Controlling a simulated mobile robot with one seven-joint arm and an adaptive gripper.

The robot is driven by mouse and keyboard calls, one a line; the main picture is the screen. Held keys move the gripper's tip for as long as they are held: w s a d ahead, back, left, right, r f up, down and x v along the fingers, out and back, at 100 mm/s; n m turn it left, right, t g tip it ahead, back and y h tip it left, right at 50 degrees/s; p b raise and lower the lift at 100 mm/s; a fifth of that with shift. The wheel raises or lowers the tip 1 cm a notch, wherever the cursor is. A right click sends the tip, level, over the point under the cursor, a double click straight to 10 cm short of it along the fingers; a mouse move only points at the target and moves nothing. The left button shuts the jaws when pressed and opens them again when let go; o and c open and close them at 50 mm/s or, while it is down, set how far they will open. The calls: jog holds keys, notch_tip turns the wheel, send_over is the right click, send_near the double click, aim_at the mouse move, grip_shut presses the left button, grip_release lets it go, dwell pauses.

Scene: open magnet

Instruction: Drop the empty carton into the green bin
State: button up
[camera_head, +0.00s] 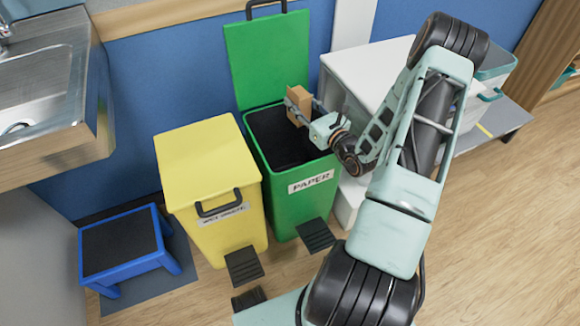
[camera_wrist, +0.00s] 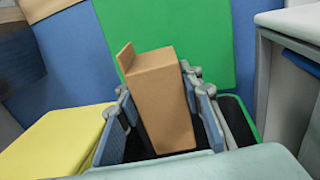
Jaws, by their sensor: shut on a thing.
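The brown cardboard carton (camera_head: 299,105) is held in my gripper (camera_head: 301,106), over the opening of the green bin (camera_head: 287,180). In the wrist view the carton (camera_wrist: 160,95) stands between the two fingers of my gripper (camera_wrist: 165,105), with a flap sticking up at its top left. The fingers are shut on its sides. The green bin's lid (camera_head: 268,60) is raised upright against the wall, and its front label reads PAPER. The lid also shows behind the carton in the wrist view (camera_wrist: 205,40). The inside of the bin is dark, and its bottom cannot be made out.
A yellow bin (camera_head: 208,180) with a closed lid stands just left of the green bin. A blue step stool (camera_head: 122,248) and a metal sink (camera_head: 45,95) are further left. A white cabinet (camera_head: 375,75) stands close on the right. Open wooden floor lies at the lower right.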

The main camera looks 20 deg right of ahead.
notch_tip(320, 180, down, 5)
jog(key=b, duration=0.3)
jog(key=o, duration=1)
jog(key=shift+o, duration=0.2)
jog(key=s+d, duration=0.2)
jog(key=s, duration=0.9)
jog(key=shift+s+d, duration=0.15)
jog(key=shift+s, duration=0.25)
